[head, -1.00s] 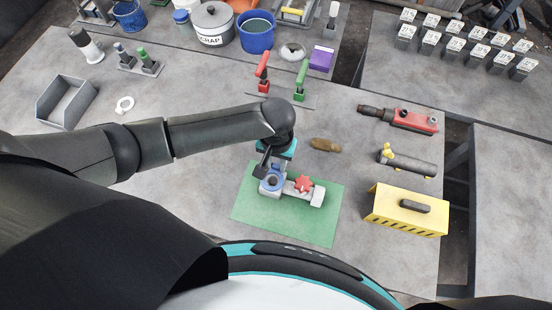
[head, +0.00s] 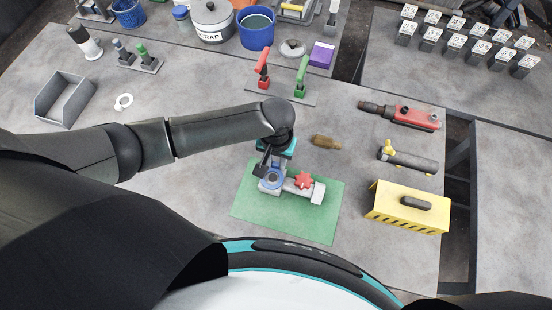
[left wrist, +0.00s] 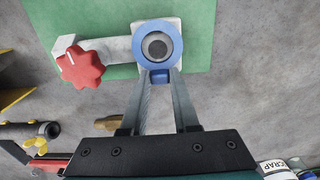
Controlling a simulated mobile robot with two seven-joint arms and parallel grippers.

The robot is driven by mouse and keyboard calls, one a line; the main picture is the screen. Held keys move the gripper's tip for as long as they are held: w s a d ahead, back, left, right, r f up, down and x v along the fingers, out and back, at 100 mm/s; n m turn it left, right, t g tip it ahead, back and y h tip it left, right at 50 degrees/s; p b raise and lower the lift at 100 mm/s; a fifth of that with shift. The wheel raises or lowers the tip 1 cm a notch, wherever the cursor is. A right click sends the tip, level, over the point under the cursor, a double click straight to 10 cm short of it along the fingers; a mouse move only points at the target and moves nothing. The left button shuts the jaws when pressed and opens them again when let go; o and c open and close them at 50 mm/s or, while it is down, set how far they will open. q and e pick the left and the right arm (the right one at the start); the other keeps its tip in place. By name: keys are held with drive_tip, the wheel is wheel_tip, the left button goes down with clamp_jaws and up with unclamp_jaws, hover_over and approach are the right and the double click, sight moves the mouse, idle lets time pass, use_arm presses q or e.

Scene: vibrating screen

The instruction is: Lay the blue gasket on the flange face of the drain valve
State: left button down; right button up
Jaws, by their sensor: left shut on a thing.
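The grey drain valve (head: 316,194) lies on the green mat (head: 252,221), with a red handwheel (head: 304,180). In the left wrist view its pale body (left wrist: 112,50) runs left from a square flange. The blue gasket (left wrist: 139,47) is a ring with a tab. It appears over the flange face, with the dark bore showing through its hole. My left gripper (left wrist: 161,73) is shut on the gasket's tab. In the head view the gripper (head: 264,168) is at the valve's left end. I cannot tell whether the gasket touches the flange. My right gripper is out of view.
A brown piece (head: 326,142) lies just beyond the mat. A yellow box (head: 400,222), a grey cylinder with a yellow valve (head: 415,162) and a red tool (head: 412,118) lie right. Red and green levers (head: 301,76) stand behind. A white ring (head: 123,102) lies left.

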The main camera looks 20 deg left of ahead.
use_arm(q)
drive_tip(key=shift+f, duration=0.2)
drive_tip(key=c, duration=0.6)
unclamp_jaws()
wheel_tip(320, 180, up, 15)
drive_tip(key=shift+r+p, duration=0.15)
drive_tip(key=shift+p, duration=0.75)
